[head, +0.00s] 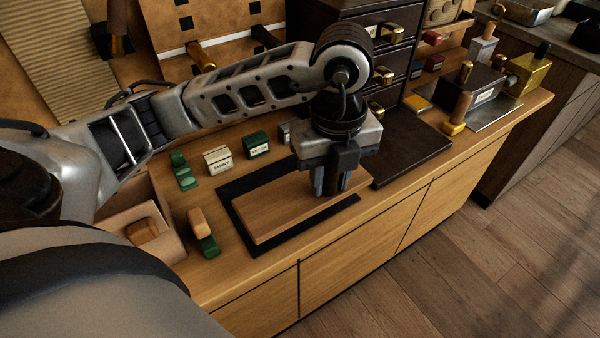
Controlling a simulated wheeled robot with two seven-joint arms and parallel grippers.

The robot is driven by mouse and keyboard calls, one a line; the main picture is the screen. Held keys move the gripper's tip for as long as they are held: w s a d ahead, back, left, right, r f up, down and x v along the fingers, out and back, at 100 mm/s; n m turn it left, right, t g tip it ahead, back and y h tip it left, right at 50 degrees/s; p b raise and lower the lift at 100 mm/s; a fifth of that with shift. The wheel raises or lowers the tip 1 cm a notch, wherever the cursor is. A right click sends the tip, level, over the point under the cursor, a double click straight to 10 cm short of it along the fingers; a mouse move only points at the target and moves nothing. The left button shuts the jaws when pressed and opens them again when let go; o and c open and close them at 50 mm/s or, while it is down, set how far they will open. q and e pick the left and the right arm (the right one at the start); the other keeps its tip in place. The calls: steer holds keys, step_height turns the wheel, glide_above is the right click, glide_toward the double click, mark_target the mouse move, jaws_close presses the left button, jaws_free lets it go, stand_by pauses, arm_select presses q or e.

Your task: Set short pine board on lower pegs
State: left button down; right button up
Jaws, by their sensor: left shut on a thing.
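The short pine board (270,208) lies flat, or very nearly so, over a black mat (243,236) on the wooden counter. My left gripper (338,185) points down at the board's right end and is shut on it, around what looks like a dark grip part there. The fingers partly hide that spot. I cannot tell whether the board touches the mat. I cannot tell which are the lower ones. My right gripper does not show.
Small labelled blocks, a cream one (218,160) and a green one (256,144), stand behind the mat. A cardboard box (160,225) and a wood-and-green piece (203,232) are at left. A dark drawer cabinet (365,65) stands behind the gripper. Handled tools (458,112) are at right.

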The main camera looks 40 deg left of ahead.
arm_select(q)
steer(key=a, duration=0.1)
steer(key=w+a+f, duration=0.1)
steer(key=w+a, duration=0.1)
steer(key=a, duration=0.1)
steer(key=shift+w+f+p, duration=0.2)
steer(key=shift+f+p, duration=0.1)
steer(key=shift+f, duration=0.1)
steer(key=a+f, duration=0.1)
steer(key=w+a+f, duration=0.1)
steer(key=f, duration=0.1)
steer(key=w+a+f, duration=0.1)
steer(key=f, duration=0.1)
steer(key=shift+w+a+f, duration=0.15)
steer(key=shift+a, duration=0.1)
steer(key=f, duration=0.1)
steer(key=f+p, duration=0.1)
steer(key=shift+w+a+f, duration=0.2)
steer(key=shift+a+f, duration=0.05)
steer(key=shift+f, duration=0.65)
steer(key=c, duration=1.1)
jaws_free()
step_height(320, 180, up, 16)
steer(key=b, duration=0.1)
steer(key=shift+w+d, duration=0.15)
steer(key=shift+d, duration=0.25)
